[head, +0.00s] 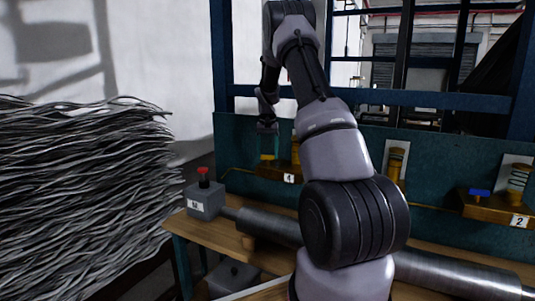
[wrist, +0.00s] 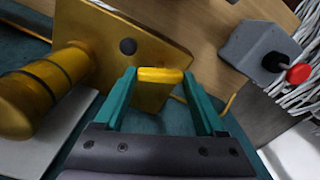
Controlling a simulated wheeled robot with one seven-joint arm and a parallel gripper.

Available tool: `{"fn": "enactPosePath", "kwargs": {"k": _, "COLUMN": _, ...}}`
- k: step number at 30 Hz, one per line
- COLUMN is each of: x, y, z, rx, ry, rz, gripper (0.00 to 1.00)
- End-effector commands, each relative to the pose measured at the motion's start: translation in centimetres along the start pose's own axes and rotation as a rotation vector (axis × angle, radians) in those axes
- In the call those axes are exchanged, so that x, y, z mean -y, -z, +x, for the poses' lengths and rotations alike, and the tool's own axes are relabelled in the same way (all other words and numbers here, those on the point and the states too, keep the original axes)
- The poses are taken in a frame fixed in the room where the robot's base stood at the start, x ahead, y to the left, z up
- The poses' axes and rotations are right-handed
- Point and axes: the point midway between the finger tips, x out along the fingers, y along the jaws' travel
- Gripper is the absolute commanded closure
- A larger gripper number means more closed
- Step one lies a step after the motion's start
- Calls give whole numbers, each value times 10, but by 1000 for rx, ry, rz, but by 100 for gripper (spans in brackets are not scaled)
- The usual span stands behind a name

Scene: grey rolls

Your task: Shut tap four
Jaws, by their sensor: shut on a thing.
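Tap four is a brass block (head: 272,172) with a "4" label, low on the teal panel left of my arm. In the wrist view its brass body (wrist: 150,45) has a dark round spot, and a ribbed brass cylinder (wrist: 40,90) stands at left. Its yellow handle (wrist: 160,75) lies crosswise between the green fingertips of my gripper (wrist: 159,82). My gripper is shut on this handle. In the head view my gripper (head: 268,145) is small and dark, above the block, and the handle's angle is hard to tell there.
A grey box (head: 203,203) with a red button stands on the wooden bench left of tap four. A metal roll (head: 460,275) runs along the bench. Tap two (head: 495,207), with a blue handle, is at right. Grey strands (head: 80,200) are stacked at left.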

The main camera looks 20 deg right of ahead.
Motion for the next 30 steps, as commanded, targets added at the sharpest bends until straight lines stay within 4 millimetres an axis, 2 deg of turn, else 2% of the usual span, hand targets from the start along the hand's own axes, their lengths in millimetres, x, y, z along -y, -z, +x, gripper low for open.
{"fn": "enactPosePath", "kwargs": {"k": 6, "x": 0, "y": 0, "z": 0, "rx": 0, "ry": -1, "rz": 169, "gripper": 83}}
{"fn": "enactPosePath", "kwargs": {"k": 15, "x": 0, "y": 0, "z": 0, "rx": 0, "ry": -1, "rz": 316, "gripper": 83}}
{"fn": "enactPosePath", "kwargs": {"k": 30, "x": 0, "y": 0, "z": 0, "rx": 1, "ry": 0, "rz": 365, "gripper": 83}}
